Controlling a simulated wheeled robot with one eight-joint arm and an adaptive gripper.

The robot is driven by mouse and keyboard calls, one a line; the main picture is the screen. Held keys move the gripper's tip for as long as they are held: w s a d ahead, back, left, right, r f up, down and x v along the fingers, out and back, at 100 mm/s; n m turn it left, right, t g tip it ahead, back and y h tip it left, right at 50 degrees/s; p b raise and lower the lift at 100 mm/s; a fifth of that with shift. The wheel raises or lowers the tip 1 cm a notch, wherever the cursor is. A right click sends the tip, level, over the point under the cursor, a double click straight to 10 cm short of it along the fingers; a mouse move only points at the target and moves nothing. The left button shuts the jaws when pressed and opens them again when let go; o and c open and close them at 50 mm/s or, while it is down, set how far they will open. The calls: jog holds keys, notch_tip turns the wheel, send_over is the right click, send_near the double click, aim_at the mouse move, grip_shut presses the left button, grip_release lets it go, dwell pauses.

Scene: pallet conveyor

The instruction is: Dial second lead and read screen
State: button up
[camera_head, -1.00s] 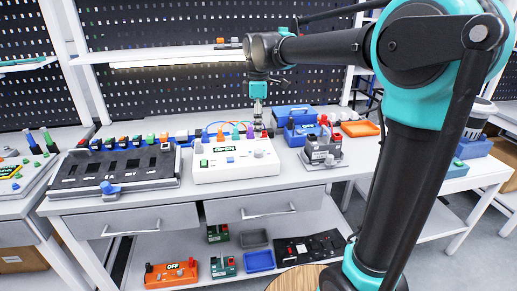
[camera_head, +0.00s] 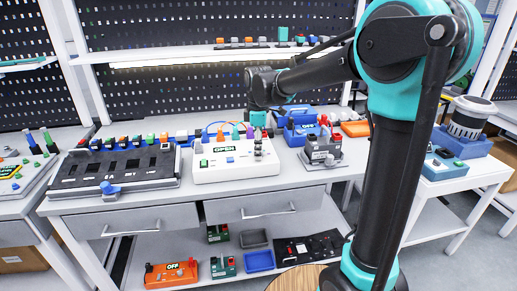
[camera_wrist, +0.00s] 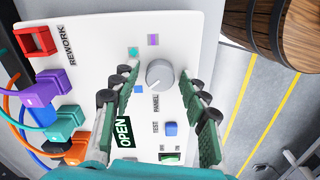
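The white test panel (camera_head: 236,175) sits on the bench with a small screen (camera_head: 224,177) reading OPEN. The screen also shows in the wrist view (camera_wrist: 123,132). A grey round dial (camera_wrist: 160,73) has coloured marks around it, including teal (camera_wrist: 133,51), purple (camera_wrist: 153,39) and blue (camera_wrist: 139,89). Its pointer setting is unclear. Purple (camera_wrist: 40,88), teal (camera_wrist: 62,124) and orange (camera_wrist: 82,149) lead plugs sit along the panel's edge. My gripper (camera_wrist: 162,88) is open, its fingers on either side of the dial with gaps visible. It is over the panel's right end in the head view (camera_head: 259,150).
A red socket labelled REWORK (camera_wrist: 34,42), a blue TEST button (camera_wrist: 170,128) and a green switch (camera_wrist: 170,157) are on the panel. A slotted rack (camera_head: 115,168) stands to its left.

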grip_shut()
jog(key=shift+m, duration=0.3)
jog(key=m, duration=0.3)
jog(key=shift+m, duration=0.3)
jog(key=m, duration=0.3)
jog(key=shift+m, duration=0.3)
jog(key=m, duration=0.4)
jog(key=shift+m, duration=2)
